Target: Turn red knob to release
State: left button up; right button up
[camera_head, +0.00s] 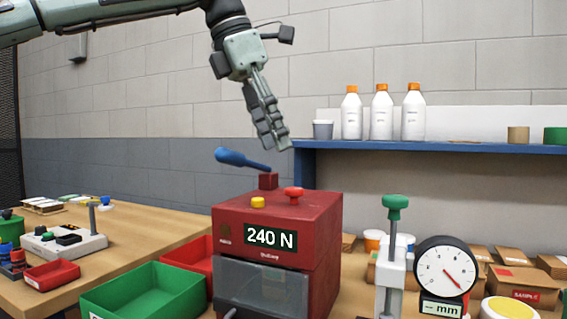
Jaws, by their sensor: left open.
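The red knob (293,194) sits on top of a red machine (328,222) whose display (271,237) reads 240 N. A yellow button (258,202) is to the left of the knob. A lever with a blue handle (243,159) rises from a red block behind them and points left. My left gripper (275,143) comes down from above and hangs over the machine, above and behind the knob in the picture, apart from it. Its fingers are seen nearly edge-on; it is open with nothing visible in it. My right gripper is out of view.
A green-topped stand (394,202) and a dial gauge (445,271) stand right of the machine. A green bin (142,293) and red bins are at left. A blue shelf (440,147) with white bottles (382,112) is behind. Cardboard boxes (521,285) fill the right.

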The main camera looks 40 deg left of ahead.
pick_arm(q)
jog(key=shift+v, duration=1.95)
jog(key=shift+w, duration=0.1)
